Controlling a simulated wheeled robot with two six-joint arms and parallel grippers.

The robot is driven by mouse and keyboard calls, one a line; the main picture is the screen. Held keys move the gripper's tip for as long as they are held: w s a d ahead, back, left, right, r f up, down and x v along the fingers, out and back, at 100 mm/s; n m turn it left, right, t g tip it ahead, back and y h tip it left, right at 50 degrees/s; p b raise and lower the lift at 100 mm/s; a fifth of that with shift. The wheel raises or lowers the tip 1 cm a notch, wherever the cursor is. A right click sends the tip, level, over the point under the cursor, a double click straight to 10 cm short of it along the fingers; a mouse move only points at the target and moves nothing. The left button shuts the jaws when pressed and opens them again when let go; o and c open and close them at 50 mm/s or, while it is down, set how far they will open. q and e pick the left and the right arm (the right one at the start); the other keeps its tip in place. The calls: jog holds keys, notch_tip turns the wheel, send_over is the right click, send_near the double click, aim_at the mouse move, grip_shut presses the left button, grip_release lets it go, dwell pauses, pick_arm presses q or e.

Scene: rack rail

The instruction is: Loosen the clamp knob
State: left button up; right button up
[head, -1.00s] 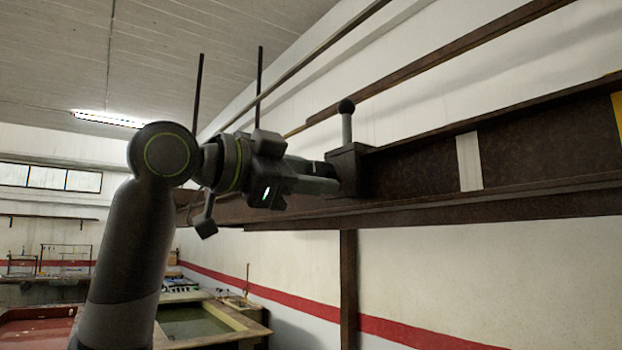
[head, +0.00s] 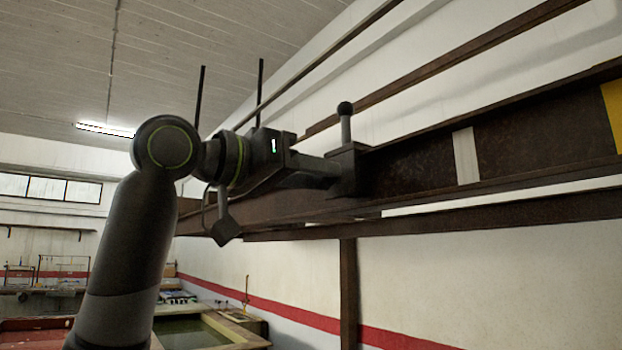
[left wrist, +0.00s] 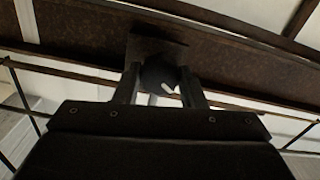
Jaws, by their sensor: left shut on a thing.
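The clamp (head: 350,166) is a dark block on the brown steel rail, with an upright grey handle (head: 346,128) topped by a black ball. The dark round clamp knob (left wrist: 157,72) shows in the left wrist view between my two fingers, with a small white mark on its face. My left gripper (head: 328,174) reaches the clamp from the left in the head view and is shut on the knob; the wrist view also shows the gripper (left wrist: 160,88). The knob is hidden by the fingers in the head view. My right gripper is not in view.
The rusty rail (head: 420,168) runs along the white wall, with a pale strip (head: 466,156) and a yellow patch (head: 612,115) to the right of the clamp. A vertical post (head: 348,290) stands below. A tank (head: 195,332) lies low in the background.

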pick_arm(q)
jog(key=shift+f+n, duration=0.15)
jog(key=shift+n, duration=0.35)
jog(key=o, duration=1)
jog(key=b+v, duration=0.6)
jog(key=v, duration=1.1)
jog(key=shift+a, duration=0.2)
